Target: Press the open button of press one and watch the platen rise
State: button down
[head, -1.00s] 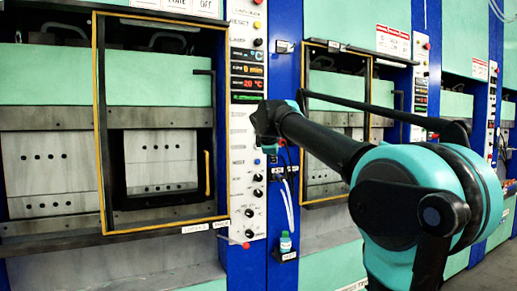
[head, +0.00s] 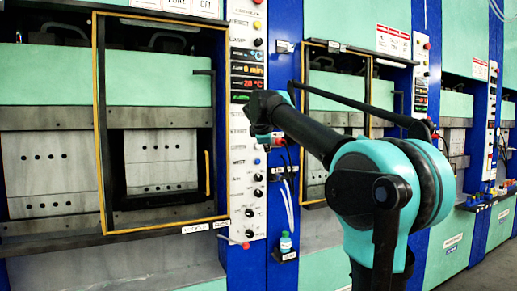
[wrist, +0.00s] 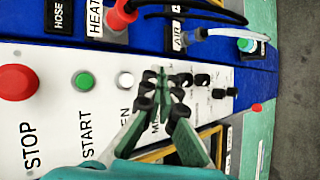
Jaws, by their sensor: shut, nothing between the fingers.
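The control panel (head: 243,190) of the press with the yellow-edged door (head: 98,120) stands upright right of that door. In the wrist view the panel (wrist: 70,60) appears turned sideways. A white button (wrist: 126,80) has a label ending in "EN", partly hidden by my gripper. My gripper (wrist: 162,78) is shut and empty, its tips just right of the white button and over the panel; contact is unclear. In the head view my wrist hides the panel's middle and the fingers cannot be made out. Perforated grey blocks (head: 160,160) show inside the press; which part is the platen is unclear.
A green START button (wrist: 84,81) and a large red STOP button (wrist: 17,83) sit beside the white one. Several black knobs (wrist: 202,80) lie beyond the fingertips. Hoses and a red connector (wrist: 122,12) run alongside the panel. A second press (head: 335,120) stands at right.

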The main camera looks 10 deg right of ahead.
jog(key=shift+w+a, duration=0.3)
jog(key=shift+w, duration=0.55)
jog(key=shift+w+a, duration=0.25)
jog(key=shift+w, duration=0.65)
jog(key=shift+w+a, duration=0.3)
jog(key=shift+w, duration=0.55)
jog(key=shift+w, duration=0.15)
jog(key=shift+w+a, duration=0.1)
jog(key=shift+w, duration=0.15)
